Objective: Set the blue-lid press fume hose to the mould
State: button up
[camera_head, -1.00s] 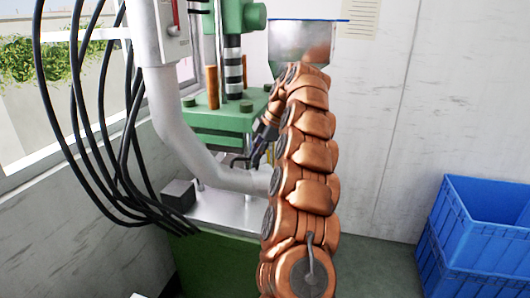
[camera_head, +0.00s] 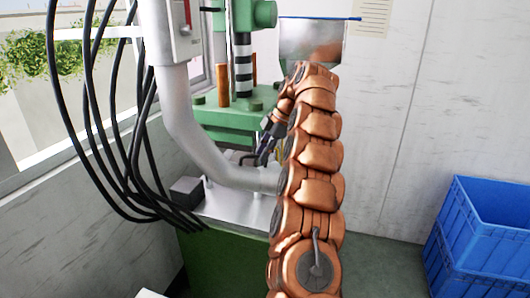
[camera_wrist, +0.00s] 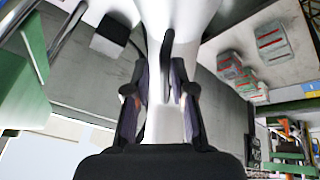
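The press (camera_head: 228,118) is green, with a blue-lid hopper (camera_head: 312,42) at its upper right. Its fume hose (camera_head: 183,120) is a thick grey pipe that comes down from the top and bends right, low across the front of the press. The hose's far end is hidden behind my arm. My gripper (camera_head: 257,157) is just above that end. In the wrist view my gripper (camera_wrist: 161,78) has its fingers apart, on either side of a dark handle (camera_wrist: 168,52) on the pale hose (camera_wrist: 178,18). A gap shows left of the handle. The mould cannot be made out.
Black cables (camera_head: 112,110) hang at the left beside the window. A small dark box (camera_head: 186,190) sits on the metal bed (camera_head: 228,207). Blue crates (camera_head: 480,230) are stacked at the right. The floor between crates and press is clear.

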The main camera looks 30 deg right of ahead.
jog(key=shift+o, duration=1.1)
jog(key=shift+s, duration=0.1)
jog(key=shift+d, duration=0.1)
jog(key=shift+s+d+r, duration=0.15)
jog(key=shift+d+r, duration=0.1)
jog(key=shift+r, duration=0.35)
jog(key=s+d, duration=0.6)
jog(key=d, duration=0.3)
jog(key=shift+s+d, duration=0.25)
jog(key=shift+s, duration=0.15)
jog(key=shift+f, duration=0.1)
